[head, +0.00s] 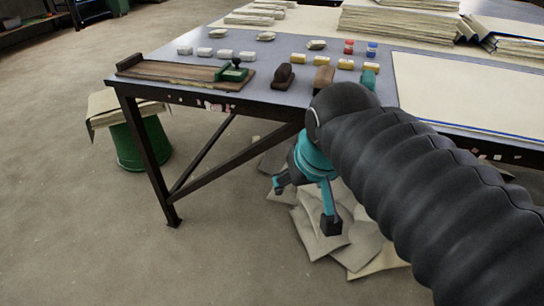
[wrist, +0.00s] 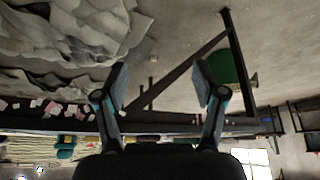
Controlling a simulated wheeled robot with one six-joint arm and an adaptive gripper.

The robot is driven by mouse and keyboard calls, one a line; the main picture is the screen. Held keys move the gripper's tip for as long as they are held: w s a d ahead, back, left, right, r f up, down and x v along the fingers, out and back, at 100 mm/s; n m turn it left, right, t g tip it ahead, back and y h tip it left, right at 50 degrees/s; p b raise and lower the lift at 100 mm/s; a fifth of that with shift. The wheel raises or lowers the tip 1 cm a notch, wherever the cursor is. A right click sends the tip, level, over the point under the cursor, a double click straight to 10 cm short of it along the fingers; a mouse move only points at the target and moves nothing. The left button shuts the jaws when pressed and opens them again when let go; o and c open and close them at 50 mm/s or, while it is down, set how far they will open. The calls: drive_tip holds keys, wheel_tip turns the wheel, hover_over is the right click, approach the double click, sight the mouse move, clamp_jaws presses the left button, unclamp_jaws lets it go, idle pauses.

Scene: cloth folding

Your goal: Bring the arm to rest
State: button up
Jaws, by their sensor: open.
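My arm, in a black ribbed sleeve, reaches in from the right of the head view. My gripper (head: 304,208) is teal and black and hangs in front of the table's near edge, below the tabletop level. In the wrist view my gripper (wrist: 160,85) shows its two fingers wide apart, with nothing between them. The wrist picture looks upside down. A heap of pale cloth (head: 362,246) lies on the floor below and behind the gripper. The heap also shows in the wrist view (wrist: 70,35) at upper left. My arm hides part of the table.
The table (head: 265,92) carries small blocks, wooden tools and a large pale sheet (head: 465,95) at right. Folded cloth stacks (head: 400,20) stand at the back. Floor at left is clear.

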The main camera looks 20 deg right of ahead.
drive_tip(key=shift+n, duration=0.4)
drive_tip(key=s+f, duration=0.1)
drive_tip(key=f, duration=0.1)
drive_tip(key=s+a+f, duration=0.1)
drive_tip(key=s+f, duration=0.1)
wheel_tip(320, 180, up, 3)
drive_tip(key=p, duration=0.3)
idle(0.4)
